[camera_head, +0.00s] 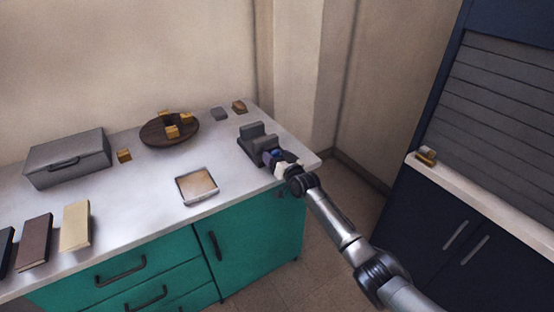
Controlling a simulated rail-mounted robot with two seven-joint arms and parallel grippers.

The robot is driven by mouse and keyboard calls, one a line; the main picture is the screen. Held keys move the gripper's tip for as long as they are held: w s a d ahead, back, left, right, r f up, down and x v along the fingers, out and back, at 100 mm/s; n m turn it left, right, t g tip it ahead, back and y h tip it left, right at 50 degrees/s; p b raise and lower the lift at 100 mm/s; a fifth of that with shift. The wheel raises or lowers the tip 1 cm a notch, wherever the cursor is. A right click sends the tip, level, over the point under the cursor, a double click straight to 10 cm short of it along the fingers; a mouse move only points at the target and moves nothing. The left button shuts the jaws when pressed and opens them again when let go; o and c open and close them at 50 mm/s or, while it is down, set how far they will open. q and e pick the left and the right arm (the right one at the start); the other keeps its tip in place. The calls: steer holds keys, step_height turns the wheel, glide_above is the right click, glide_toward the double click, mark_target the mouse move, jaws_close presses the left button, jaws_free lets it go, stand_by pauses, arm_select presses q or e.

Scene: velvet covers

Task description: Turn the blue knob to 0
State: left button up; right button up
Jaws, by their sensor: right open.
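The blue knob (269,155) shows as a small blue patch on the front of a dark grey device (252,138) at the right end of the counter. My right gripper (279,160) is open at the knob, reaching in from the lower right. The gripper hides part of the knob, and I cannot tell whether the fingers touch it. The knob's markings and its setting are too small to read. My left gripper is not in view.
A white counter (140,207) over teal cabinets holds a grey box (68,157), a brown bowl (158,135) with yellowish blocks, a small tray (197,186), and several books (76,226) at the left. A dark cabinet (440,225) stands on the right.

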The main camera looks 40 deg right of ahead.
steer(key=c, duration=0.9)
steer(key=shift+n, duration=0.4)
steer(key=n+p, duration=0.2)
steer(key=n, duration=0.2)
steer(key=shift+r+p, duration=0.15)
steer(key=shift+p, duration=0.2)
steer(key=shift+n+p, duration=0.4)
steer(key=shift+n, duration=1.5)
steer(key=shift+p, duration=0.3)
